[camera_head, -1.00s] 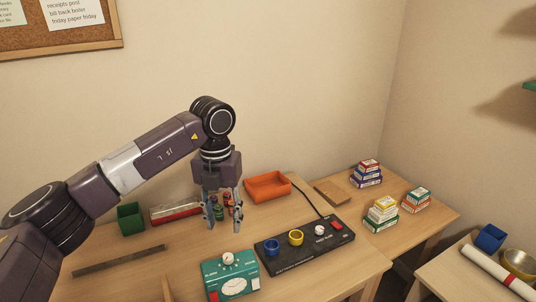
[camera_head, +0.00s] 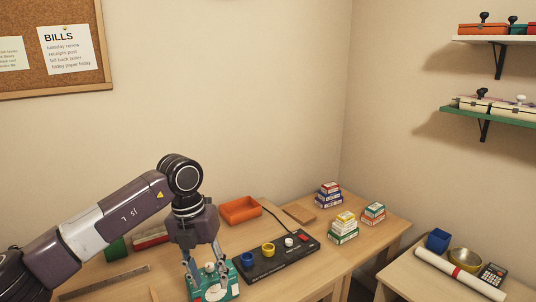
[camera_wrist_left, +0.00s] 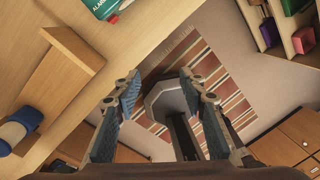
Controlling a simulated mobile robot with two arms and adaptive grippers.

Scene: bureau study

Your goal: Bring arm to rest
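My left gripper (camera_head: 207,272) hangs pointing down in the head view, in front of part of the teal alarm box (camera_head: 222,291). In the left wrist view its two fingers (camera_wrist_left: 160,112) stand wide apart with nothing between them. Behind them are the floor, a striped rug (camera_wrist_left: 190,60) and a grey part that seems to be my own base. The teal box shows at the top edge of the left wrist view (camera_wrist_left: 105,8), apart from the fingers. My right arm and gripper are out of view.
The desk holds a black switch panel (camera_head: 275,262) with blue and yellow rings, an orange tray (camera_head: 240,210), a green container (camera_head: 116,249) and stacked small boxes (camera_head: 344,228). Wall shelves (camera_head: 488,115) hang at right.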

